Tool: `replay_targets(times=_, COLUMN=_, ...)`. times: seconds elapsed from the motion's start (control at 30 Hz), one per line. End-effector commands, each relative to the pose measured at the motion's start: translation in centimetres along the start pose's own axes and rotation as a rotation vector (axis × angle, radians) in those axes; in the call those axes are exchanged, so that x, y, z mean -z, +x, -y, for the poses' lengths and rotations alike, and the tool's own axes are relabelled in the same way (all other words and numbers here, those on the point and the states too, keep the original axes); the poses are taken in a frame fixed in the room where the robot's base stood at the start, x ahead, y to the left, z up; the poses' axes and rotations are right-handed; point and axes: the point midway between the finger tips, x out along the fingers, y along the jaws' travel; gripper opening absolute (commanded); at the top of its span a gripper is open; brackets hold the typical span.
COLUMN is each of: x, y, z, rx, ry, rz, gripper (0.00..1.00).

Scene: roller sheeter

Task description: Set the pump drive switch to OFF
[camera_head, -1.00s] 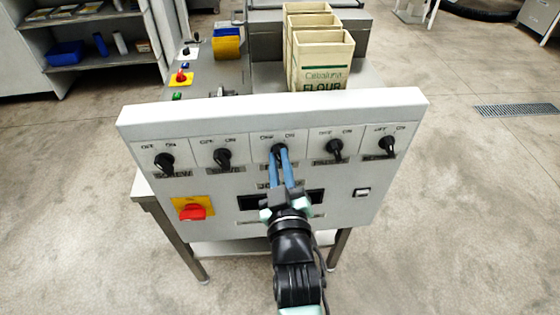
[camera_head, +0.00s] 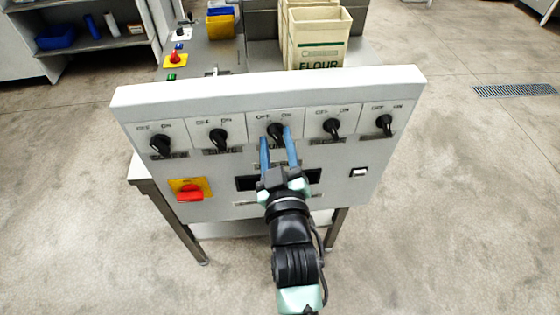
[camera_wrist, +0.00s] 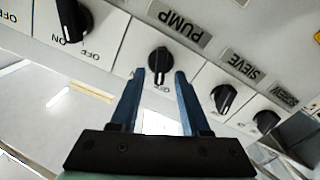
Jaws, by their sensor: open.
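The pump drive switch (camera_head: 276,130) is the middle black knob in the row on the white front panel. In the wrist view the black knob (camera_wrist: 158,62) sits beside the upside-down PUMP label (camera_wrist: 180,22). My gripper (camera_head: 276,136) is open, with its blue fingers reaching up to this knob, one on each side. In the wrist view the fingertips (camera_wrist: 160,71) stand apart, to the left and right of the knob's lower part. I cannot tell whether either touches it. The knob's exact setting is unclear; its OFF and ON marks are partly hidden or too small.
Similar black knobs flank it, one close on the left (camera_head: 219,138) and one on the right (camera_head: 332,127). A red rotary switch (camera_head: 190,193) on a yellow plate is at lower left. A small rocker switch (camera_head: 358,172) is at lower right. Flour bags (camera_head: 318,42) stand behind the panel.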

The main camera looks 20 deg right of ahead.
Motion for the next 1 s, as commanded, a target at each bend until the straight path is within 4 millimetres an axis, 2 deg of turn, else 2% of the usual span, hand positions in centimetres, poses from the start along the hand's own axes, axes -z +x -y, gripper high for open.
replay_targets(times=0.17, x=-0.1, y=-2.4, z=0.0, rx=0.001, ry=-0.003, rz=0.002, gripper=0.46)
replay_targets(times=0.6, x=-0.2, y=-10.1, z=0.0, rx=0.0, ry=0.0, rz=0.003, gripper=0.46)
replay_targets(times=0.8, x=-0.1, y=-12.0, z=0.0, rx=0.0, ry=0.0, rz=0.001, gripper=0.46)
replay_targets(times=1.0, x=0.0, y=-12.5, z=0.0, rx=0.0, ry=0.0, rz=0.0, gripper=0.46)
